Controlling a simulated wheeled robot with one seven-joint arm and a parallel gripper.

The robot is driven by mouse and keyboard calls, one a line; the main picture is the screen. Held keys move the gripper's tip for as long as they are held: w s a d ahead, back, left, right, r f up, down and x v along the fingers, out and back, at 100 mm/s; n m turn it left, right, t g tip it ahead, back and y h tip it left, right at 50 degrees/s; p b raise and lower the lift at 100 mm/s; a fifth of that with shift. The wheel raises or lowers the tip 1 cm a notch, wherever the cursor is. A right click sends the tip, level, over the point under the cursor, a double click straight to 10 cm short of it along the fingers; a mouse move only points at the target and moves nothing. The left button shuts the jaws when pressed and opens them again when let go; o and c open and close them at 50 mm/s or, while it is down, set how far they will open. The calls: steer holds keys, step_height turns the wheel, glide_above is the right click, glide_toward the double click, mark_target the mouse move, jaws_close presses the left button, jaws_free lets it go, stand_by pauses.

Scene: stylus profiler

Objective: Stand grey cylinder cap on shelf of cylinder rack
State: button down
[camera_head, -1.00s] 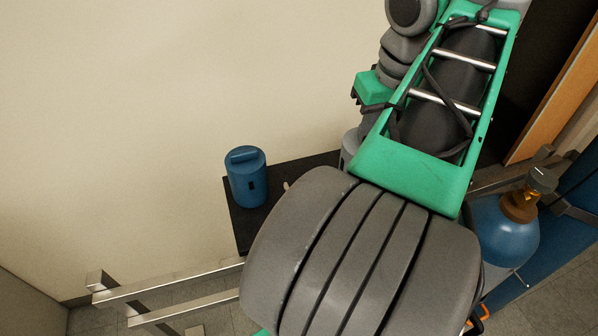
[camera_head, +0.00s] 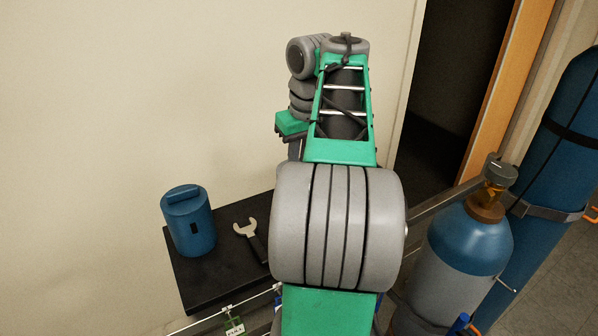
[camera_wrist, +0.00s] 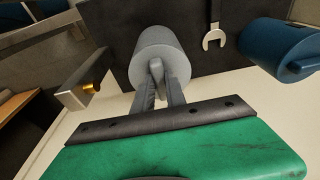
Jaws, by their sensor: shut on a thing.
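The grey cylinder cap (camera_wrist: 153,47) is in my gripper (camera_wrist: 158,82) in the wrist view. The two fingers are shut on the raised tab at its near end. The cap appears over the black shelf (camera_wrist: 117,18); I cannot tell whether it touches it. The shelf of the rack also shows in the head view (camera_head: 205,285), with a clear part at its front. In the head view my arm hides the grey cap and the fingertips.
A blue cap (camera_head: 188,222) stands upright at the shelf's left, also in the wrist view (camera_wrist: 277,45). A wrench (camera_head: 247,232) lies beside it. A blue-and-grey gas cylinder (camera_head: 468,245) stands right of my arm, with a taller blue cylinder (camera_head: 562,135) behind. The wall backs the shelf.

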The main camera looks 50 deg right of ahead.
steer(key=shift+f, duration=0.25)
steer(key=c, duration=1.8)
jaws_free()
steer(key=shift+f, duration=0.15)
steer(key=o, duration=0.4)
steer(key=shift+o, duration=0.2)
